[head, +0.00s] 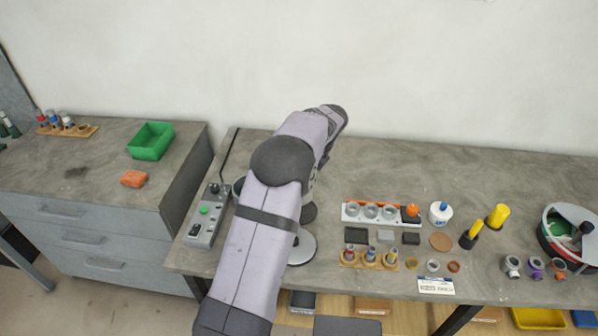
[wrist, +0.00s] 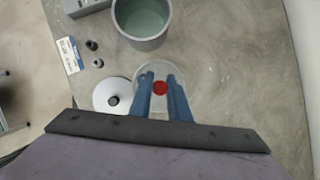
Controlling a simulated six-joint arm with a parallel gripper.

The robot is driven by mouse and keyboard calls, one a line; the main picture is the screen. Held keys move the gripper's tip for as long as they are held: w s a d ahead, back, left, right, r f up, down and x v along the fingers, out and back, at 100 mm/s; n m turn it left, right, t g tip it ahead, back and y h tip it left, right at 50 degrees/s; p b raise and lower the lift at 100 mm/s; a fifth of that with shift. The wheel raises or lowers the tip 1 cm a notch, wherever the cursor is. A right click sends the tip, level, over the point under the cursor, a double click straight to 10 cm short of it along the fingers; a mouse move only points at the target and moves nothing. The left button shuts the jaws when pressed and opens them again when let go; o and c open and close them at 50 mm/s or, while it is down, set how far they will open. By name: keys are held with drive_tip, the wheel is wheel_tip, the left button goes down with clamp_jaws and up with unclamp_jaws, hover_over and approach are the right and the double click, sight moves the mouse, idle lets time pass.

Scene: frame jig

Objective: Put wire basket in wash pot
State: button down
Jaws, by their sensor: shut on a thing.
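My gripper (wrist: 161,90) is shut on the red knob (wrist: 160,88) of the wire basket. The basket (wrist: 146,70) shows in the wrist view as a pale, see-through round shape below the fingers; its height above the bench is hard to tell. The wash pot (wrist: 118,22), a grey open cylinder with a greenish inside, stands just beyond the basket at the top of the wrist view.
A pale round lid with a black knob (wrist: 104,90) lies beside the basket. A grey control box (head: 205,215) stands left of the pot. A row of fixtures, blocks and bottles (head: 371,211) fills the bench to the right. The bench's back strip is clear.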

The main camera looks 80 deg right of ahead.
drive_tip(key=w+a+f+n+g+y, duration=0.2)
drive_tip(key=w+a+n+g+y, duration=0.1)
drive_tip(key=w+a+n, duration=0.9)
drive_tip(key=w+a+f+n+g+y, duration=0.25)
drive_tip(key=w+a+n, duration=0.45)
drive_tip(key=w+n, duration=0.5)
drive_tip(key=w+a+n+g+h+p, duration=0.1)
drive_tip(key=w+a+n+g, duration=0.1)
drive_tip(key=w+a+n, duration=0.8)
drive_tip(key=w+a+n+g+h+p, duration=0.1)
drive_tip(key=w+a+n, duration=0.3)
drive_tip(key=a, duration=1.2)
drive_tip(key=s+d+r+n+t+h+p, duration=0.1)
drive_tip(key=s+d+n, duration=0.6)
drive_tip(key=d, duration=0.8)
drive_tip(key=s+d+r+n+t+h+p, duration=0.2)
drive_tip(key=s+d+r+n+p, duration=0.4)
drive_tip(key=d, duration=1)
drive_tip(key=s+d+r+n+t+h+p, duration=0.1)
drive_tip(key=s+d+r+n+h+p, duration=0.2)
drive_tip(key=d, duration=1.3)
drive_tip(key=s+n+p, duration=0.3)
drive_tip(key=s+n, duration=0.2)
drive_tip(key=s, duration=0.2)
drive_tip(key=shift+r+p, duration=0.3)
drive_tip(key=shift+p, duration=0.1)
